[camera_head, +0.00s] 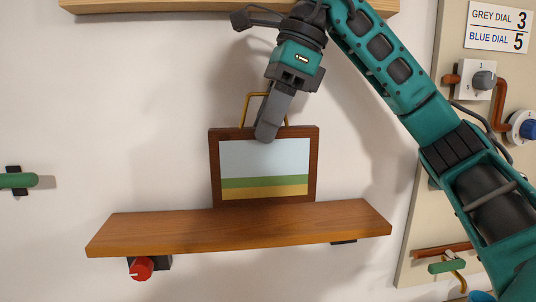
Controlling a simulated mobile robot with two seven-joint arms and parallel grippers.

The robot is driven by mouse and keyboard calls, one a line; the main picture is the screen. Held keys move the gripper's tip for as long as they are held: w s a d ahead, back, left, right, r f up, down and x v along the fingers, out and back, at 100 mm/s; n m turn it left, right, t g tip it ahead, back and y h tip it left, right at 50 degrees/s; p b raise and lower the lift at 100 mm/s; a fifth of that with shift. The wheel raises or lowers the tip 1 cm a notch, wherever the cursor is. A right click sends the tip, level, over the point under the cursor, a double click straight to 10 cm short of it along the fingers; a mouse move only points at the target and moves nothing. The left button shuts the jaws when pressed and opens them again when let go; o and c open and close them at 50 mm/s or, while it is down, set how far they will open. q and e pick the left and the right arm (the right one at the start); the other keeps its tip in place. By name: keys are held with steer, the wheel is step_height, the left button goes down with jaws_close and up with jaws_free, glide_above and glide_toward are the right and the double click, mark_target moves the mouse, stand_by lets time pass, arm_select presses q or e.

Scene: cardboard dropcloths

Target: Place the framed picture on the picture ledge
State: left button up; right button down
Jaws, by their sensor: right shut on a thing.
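The framed picture (236,185) has a dark brown frame around bands of pale blue, green and yellow. It is upright at the middle of the wooden picture ledge (150,230), its lower edge at the ledge's top. I cannot tell whether it rests on the ledge or hangs just above it. A brass-coloured handle (246,105) rises from the frame's top. My right gripper (267,133) points down at the top of the picture and is shut, with its fingers overlapping the handle and the frame's upper edge. My left gripper is not in view.
Another wooden shelf (150,5) crosses the top. A red knob (141,268) sits under the ledge's left end. A green handle (17,181) sticks out at far left. A panel with a grey dial (484,80) and a blue dial (528,130) stands at right. The ledge is clear beside the picture.

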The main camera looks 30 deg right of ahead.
mark_target(268, 153)
step_height(268, 153, down, 5)
steer(key=shift+r+b, duration=0.15)
steer(key=shift+b, duration=0.3)
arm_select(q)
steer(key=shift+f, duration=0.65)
arm_select(e)
steer(key=shift+w+d+f, duration=0.1)
steer(key=shift+f, duration=0.15)
steer(key=c, duration=0.9)
jaws_free()
